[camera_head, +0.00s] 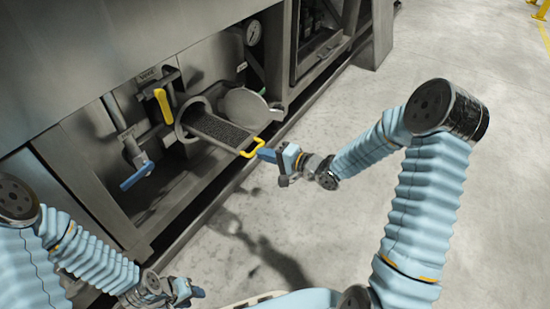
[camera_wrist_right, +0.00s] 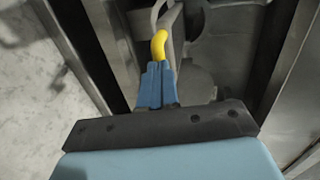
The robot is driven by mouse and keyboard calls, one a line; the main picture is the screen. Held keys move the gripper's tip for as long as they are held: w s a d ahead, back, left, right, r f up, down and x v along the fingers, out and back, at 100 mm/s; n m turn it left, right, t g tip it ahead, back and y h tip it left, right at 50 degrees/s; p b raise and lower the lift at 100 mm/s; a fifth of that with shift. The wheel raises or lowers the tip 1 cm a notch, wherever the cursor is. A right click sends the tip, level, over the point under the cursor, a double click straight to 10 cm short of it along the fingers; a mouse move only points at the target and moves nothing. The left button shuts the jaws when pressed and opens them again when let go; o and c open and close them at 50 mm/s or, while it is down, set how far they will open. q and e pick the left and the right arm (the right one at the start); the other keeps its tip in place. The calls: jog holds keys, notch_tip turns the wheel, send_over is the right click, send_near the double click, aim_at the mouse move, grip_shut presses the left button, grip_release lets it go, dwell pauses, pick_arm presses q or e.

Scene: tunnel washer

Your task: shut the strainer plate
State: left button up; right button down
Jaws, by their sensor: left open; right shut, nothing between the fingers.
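The strainer plate (camera_head: 222,130) is a dark mesh tray sticking out of a round grey opening (camera_head: 181,129) low on the machine. Whether the fingers touch the handle I cannot tell. A round grey cover (camera_head: 246,107) stands swung aside behind the tray. My left gripper (camera_head: 193,292) is open and empty at the bottom, far from the plate.
A yellow lever (camera_head: 163,105) stands left of the opening, and a blue-handled lever (camera_head: 137,176) hangs lower left. A gauge (camera_head: 254,32) is above. A metal base rail (camera_head: 200,205) runs along the machine front. The concrete floor to the right is clear.

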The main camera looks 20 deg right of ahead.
jog(key=shift+w+a, duration=0.1)
jog(key=shift+a, duration=0.05)
send_near(199, 123)
jog(key=s+f, duration=0.1)
jog(key=s+d+f, duration=0.1)
jog(key=shift+s+d+f+b, duration=0.2)
jog(key=shift+d+f+b, duration=0.05)
jog(key=shift+f+b, duration=0.05)
jog(key=r+x, duration=0.1)
jog(key=x, duration=0.3)
jog(key=r+b+x, duration=0.1)
jog(key=x, duration=0.3)
jog(key=r+b+x, duration=0.1)
jog(key=x, duration=0.3)
jog(key=shift+w+a+f, duration=0.1)
jog(key=shift+w+a, duration=0.2)
jog(key=shift+w, duration=0.3)
jog(key=shift+w+a, duration=0.1)
jog(key=shift+w, duration=0.1)
pick_arm(q)
jog(key=shift+w+a+f, duration=0.25)
jog(key=shift+w+f, duration=0.15)
jog(key=shift+f, duration=0.2)
jog(key=shift+w+a+f, duration=0.25)
jog(key=shift+w+f, duration=0.1)
jog(key=shift+f, duration=0.25)
pick_arm(e)
jog(key=shift+w+a+r, duration=0.1)
jog(key=shift+r, duration=0.25)
